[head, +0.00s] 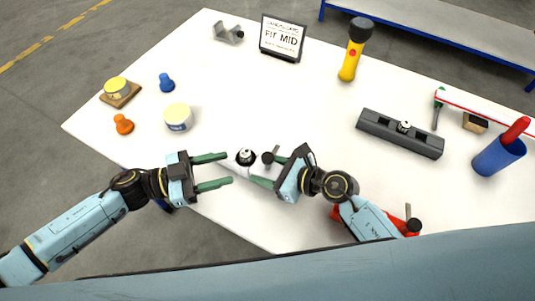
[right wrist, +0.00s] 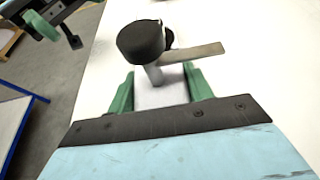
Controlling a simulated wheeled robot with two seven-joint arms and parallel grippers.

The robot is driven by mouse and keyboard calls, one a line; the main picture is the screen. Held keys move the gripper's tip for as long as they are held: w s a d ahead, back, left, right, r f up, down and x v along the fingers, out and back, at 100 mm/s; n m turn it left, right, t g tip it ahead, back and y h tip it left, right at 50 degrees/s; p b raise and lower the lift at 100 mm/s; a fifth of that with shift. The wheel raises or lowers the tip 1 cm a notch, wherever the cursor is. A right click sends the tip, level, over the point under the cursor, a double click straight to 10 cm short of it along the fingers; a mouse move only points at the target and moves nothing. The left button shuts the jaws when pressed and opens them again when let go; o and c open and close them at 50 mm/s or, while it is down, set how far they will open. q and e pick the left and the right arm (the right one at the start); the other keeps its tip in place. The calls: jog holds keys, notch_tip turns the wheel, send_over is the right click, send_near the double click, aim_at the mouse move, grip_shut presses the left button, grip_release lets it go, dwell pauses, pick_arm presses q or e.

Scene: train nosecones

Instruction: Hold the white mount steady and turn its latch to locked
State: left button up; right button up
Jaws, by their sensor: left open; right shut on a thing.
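The white mount (head: 236,166) lies near the table's front edge, with a black and white round piece (head: 245,157) on it. My right gripper (head: 262,170) is shut on the mount; in the right wrist view the white body (right wrist: 160,95) sits between its green fingers. The latch shows there as a flat grey-tan lever (right wrist: 195,53) pointing right, beside a dark round knob (right wrist: 141,41) on a pale stem. I cannot tell from its angle whether it is locked. My left gripper (head: 212,171) is open and empty, just left of the mount; its fingertips appear close to it.
A grey rail block (head: 380,128), yellow flashlight (head: 352,55), sign (head: 282,38), blue cup (head: 497,157) and white tub (head: 178,118) stand on the table (head: 300,105). Red parts (head: 412,225) lie by my right arm. The table's middle is clear.

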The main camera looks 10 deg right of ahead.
aim_at(268, 156)
pick_arm(q)
jog(key=shift+n, duration=0.4)
jog(key=d, duration=0.3)
jog(key=w+d, duration=0.1)
jog(key=d, duration=0.3)
jog(key=w+d, duration=0.1)
jog(key=d, duration=0.3)
jog(key=shift+d+f, duration=0.15)
jog(key=shift+d, duration=0.1)
jog(key=c, duration=1)
